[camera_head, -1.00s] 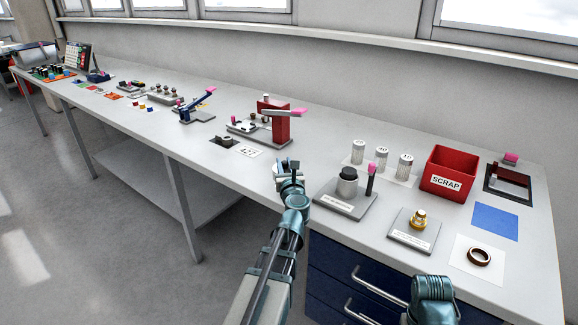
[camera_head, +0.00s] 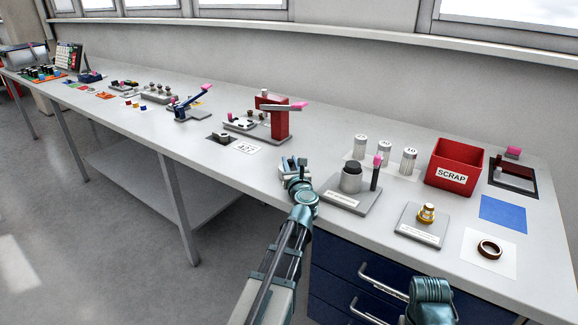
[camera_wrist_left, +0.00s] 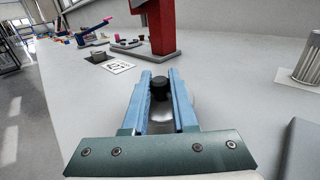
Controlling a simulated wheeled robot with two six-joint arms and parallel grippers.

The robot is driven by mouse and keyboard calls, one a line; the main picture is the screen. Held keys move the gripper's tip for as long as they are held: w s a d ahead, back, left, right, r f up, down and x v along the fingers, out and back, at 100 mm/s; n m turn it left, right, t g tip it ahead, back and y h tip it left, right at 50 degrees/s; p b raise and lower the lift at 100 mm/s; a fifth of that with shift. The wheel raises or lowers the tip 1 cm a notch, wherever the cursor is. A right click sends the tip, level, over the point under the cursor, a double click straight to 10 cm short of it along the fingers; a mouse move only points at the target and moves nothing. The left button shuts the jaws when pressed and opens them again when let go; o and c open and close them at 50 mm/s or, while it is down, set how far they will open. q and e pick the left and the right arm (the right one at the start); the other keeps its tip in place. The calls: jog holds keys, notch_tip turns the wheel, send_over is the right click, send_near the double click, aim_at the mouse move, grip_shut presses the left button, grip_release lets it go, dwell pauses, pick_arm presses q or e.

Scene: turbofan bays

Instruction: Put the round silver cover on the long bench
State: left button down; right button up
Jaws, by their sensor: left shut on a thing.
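My left gripper (camera_head: 293,166) is shut on the round silver cover. The gripper is above the front part of the long bench (camera_head: 330,118), left of an open-topped silver pot (camera_head: 350,179) on a grey labelled plate. I cannot tell whether the cover touches the bench. My right gripper is out of view; only part of that arm shows at the bottom.
A pink-tipped black post (camera_head: 376,172) stands beside the pot. A red press-like stand (camera_head: 278,120) is behind the gripper, with a printed card (camera_head: 246,146) to its left. Silver canisters (camera_head: 384,153) and a red scrap bin (camera_head: 455,166) are to the right.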

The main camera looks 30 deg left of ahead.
pick_arm(q)
jog(key=shift+f, duration=0.15)
jog(key=c, duration=0.7)
grip_release()
jog(key=shift+r, duration=0.25)
jog(key=v, duration=1.2)
jog(key=shift+f, duration=0.1)
